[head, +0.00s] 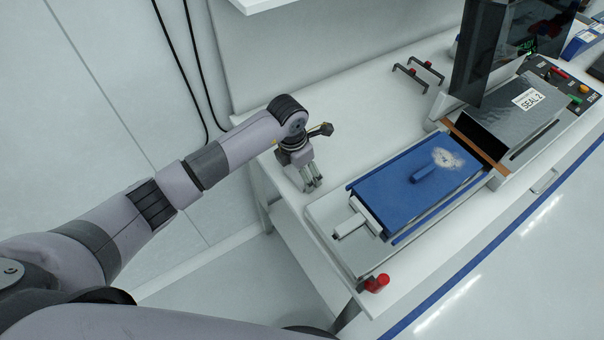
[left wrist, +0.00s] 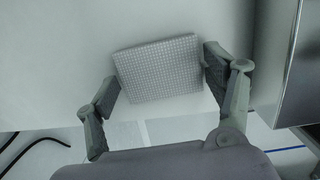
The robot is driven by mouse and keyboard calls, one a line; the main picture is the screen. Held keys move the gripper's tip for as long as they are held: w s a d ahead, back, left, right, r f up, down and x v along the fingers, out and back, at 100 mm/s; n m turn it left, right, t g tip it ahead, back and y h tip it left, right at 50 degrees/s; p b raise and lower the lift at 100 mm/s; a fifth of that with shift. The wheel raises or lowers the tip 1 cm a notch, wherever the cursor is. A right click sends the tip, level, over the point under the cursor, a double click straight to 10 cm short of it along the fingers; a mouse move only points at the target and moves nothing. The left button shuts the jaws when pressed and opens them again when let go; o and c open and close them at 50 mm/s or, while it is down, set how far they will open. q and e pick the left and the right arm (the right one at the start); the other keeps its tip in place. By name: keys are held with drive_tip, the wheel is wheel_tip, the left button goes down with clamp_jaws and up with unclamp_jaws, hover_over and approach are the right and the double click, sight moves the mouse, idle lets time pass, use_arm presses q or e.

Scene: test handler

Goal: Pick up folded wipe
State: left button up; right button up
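The folded wipe (left wrist: 160,69) is a pale, flat pad with a fine grid pattern, seen in the left wrist view on the white surface. My left gripper (left wrist: 159,82) is open, its two fingers wide apart on either side of the wipe. The right fingertip is close to the wipe's right edge; I cannot tell whether it touches. In the head view my left gripper (head: 313,184) points down at the left end of the white bench (head: 345,110). I cannot make out the wipe there; the gripper may hide it. My right gripper is not in view.
A blue plate (head: 400,195) with a small blue handle and a pale powdery patch lies right of the gripper. A red knob (head: 378,283) is at the bench's front corner. Two black handles (head: 411,78) stand at the back. A machine labelled SEAL 2 (head: 510,115) is at right.

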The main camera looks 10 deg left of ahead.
use_arm(q)
drive_tip(key=c, duration=0.3)
drive_tip(key=shift+r, duration=0.1)
wheel_tip(320, 180, up, 20)
drive_tip(key=b, duration=0.4)
drive_tip(key=shift+b, duration=0.35)
